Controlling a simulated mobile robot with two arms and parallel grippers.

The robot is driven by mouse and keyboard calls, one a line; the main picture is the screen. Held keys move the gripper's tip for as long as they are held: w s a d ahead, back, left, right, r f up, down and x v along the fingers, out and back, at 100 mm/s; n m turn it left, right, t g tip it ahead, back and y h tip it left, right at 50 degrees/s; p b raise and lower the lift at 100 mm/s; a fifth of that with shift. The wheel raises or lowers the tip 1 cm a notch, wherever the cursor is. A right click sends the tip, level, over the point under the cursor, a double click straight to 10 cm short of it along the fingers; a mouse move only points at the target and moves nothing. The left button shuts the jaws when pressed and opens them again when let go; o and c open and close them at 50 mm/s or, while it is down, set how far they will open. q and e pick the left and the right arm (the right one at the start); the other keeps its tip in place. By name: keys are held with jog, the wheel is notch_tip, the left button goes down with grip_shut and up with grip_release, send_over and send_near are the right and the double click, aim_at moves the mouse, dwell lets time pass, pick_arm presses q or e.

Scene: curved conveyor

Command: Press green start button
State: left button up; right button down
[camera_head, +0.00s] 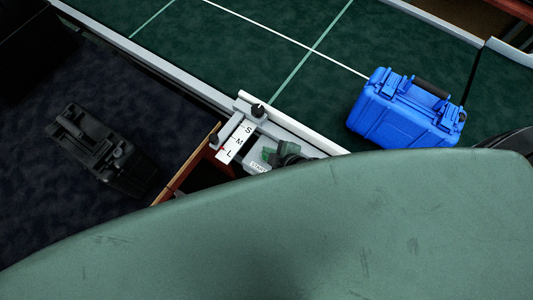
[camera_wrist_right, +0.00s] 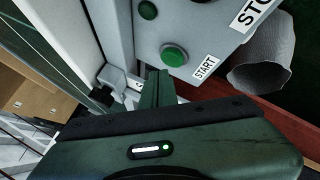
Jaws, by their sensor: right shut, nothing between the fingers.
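The green start button (camera_wrist_right: 173,55) is a round, raised button on a light grey panel (camera_wrist_right: 203,25) in the right wrist view. A START label (camera_wrist_right: 205,68) sits beside it. My right gripper (camera_wrist_right: 157,76) is shut and empty, its green fingertips just below the button in that picture. I cannot tell whether they touch it. In the head view the right gripper (camera_head: 283,154) is at the control box by the conveyor edge, close to the START label (camera_head: 259,167). The button cannot be made out there. My left gripper is not in view.
A blue case (camera_head: 405,110) lies on the dark green conveyor (camera_head: 230,65). A black case (camera_head: 97,148) is at the left on a dark surface. A white S-M-L scale (camera_head: 236,141) stands next to the control box. My green arm link hides the lower head view.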

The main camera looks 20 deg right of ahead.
jog(key=shift+f, duration=0.4)
